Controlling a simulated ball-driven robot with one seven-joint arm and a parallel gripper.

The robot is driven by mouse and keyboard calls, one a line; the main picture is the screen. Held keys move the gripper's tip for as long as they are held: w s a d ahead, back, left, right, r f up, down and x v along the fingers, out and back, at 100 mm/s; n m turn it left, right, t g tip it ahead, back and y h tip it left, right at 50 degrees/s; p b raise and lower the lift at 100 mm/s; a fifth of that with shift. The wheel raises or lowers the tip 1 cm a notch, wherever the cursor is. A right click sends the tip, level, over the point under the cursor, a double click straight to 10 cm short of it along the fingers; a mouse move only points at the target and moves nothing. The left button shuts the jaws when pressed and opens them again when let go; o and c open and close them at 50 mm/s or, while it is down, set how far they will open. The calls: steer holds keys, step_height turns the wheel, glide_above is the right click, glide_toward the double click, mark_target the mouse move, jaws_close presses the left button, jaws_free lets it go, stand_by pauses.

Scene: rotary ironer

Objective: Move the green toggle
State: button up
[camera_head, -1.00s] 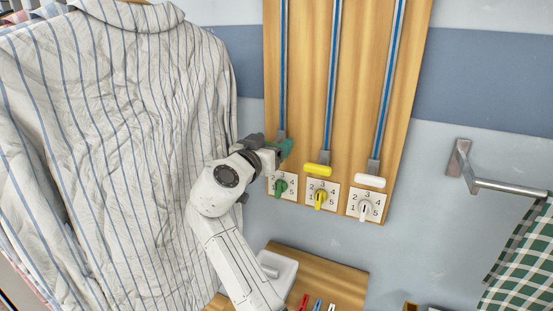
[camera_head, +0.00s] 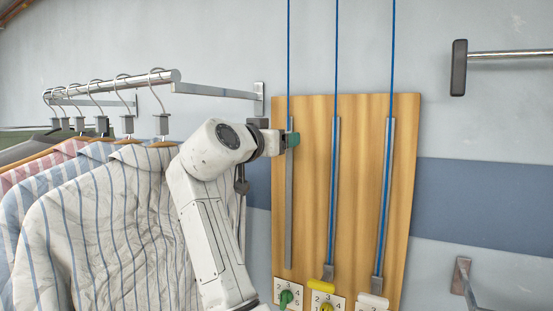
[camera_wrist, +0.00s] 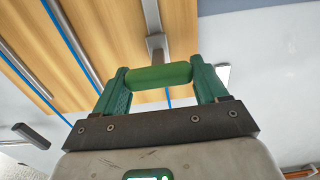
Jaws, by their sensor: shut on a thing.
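The green toggle (camera_wrist: 158,75) is a rounded bar on a metal stem. In the wrist view it lies crosswise between the two dark green fingers of my gripper (camera_wrist: 161,84), which are shut on its ends. In the head view my gripper (camera_head: 289,140) is near the upper end of the left metal track on the wooden board (camera_head: 312,190). The fingers and wrist largely hide the toggle there. The left track below is bare down to the green dial (camera_head: 286,297).
A yellow toggle (camera_head: 321,286) and a white toggle (camera_head: 373,300) sit at the bottom of the other two tracks. Hanging shirts (camera_head: 110,230) and their rail (camera_head: 120,83) are close at the left. A metal bar (camera_head: 510,54) juts out at the upper right.

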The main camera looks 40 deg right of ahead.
steer(key=shift+a+r, duration=0.1)
steer(key=shift+r, duration=1.1)
steer(key=shift+r, duration=0.1)
steer(key=o, duration=1.4)
steer(key=shift+f, duration=0.2)
steer(key=shift+a, duration=0.1)
steer(key=b+v, duration=0.3)
steer(key=v, duration=0.7)
steer(key=shift+s+a+r, duration=0.1)
steer(key=shift+s+a, duration=0.05)
steer(key=shift+a, duration=0.1)
